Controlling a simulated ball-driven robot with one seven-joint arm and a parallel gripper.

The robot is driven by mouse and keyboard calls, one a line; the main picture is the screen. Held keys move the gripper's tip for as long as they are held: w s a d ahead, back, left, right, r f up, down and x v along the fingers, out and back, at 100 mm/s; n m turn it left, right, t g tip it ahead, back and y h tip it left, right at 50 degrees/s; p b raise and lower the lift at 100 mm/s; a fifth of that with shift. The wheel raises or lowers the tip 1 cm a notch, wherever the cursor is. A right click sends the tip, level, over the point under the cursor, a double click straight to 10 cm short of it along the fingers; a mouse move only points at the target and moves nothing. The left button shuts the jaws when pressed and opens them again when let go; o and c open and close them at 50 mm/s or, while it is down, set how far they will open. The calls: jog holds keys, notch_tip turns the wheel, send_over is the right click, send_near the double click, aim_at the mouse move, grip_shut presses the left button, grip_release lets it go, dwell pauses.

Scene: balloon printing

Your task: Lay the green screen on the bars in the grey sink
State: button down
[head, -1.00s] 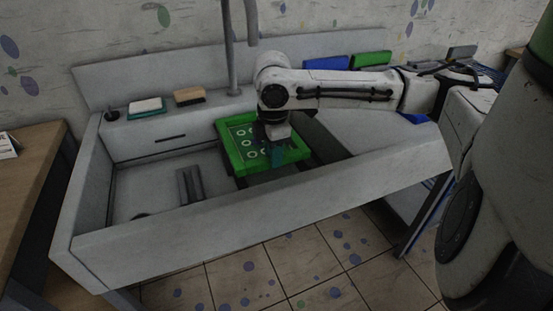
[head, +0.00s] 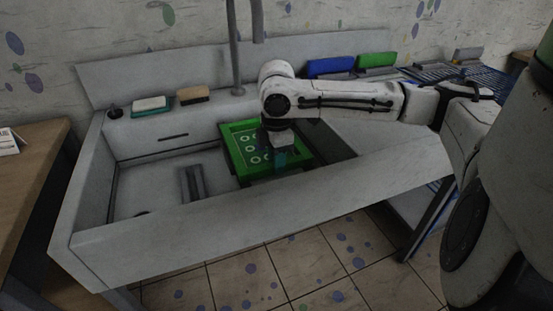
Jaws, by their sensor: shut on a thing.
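The green screen (head: 238,139) is a green frame with a green-grey mesh and pale ring prints. It is in the right part of the grey sink (head: 127,226), and my gripper (head: 279,157) is at its right side, shut on it. The arm hides part of the screen's right edge. Dark bars (head: 326,140) show to the right of the screen; another pair of grey bars (head: 192,184) stands in the sink left of it. I cannot tell whether the screen rests on the bars or is just above them.
A sponge on a teal base (head: 151,104) and a brown brush (head: 193,95) sit on the back ledge near the tap (head: 235,50). Blue (head: 330,66) and green (head: 377,60) squeegee-like pieces stand behind the arm. A wooden table (head: 30,180) is at the left.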

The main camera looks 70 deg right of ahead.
jog(key=shift+f, duration=0.3)
dwell(0.7)
jog(key=c, duration=0.8)
grip_release()
notch_tip(320, 180, up, 11)
jog(key=shift+f+p, duration=0.1)
jog(key=shift+p, duration=0.95)
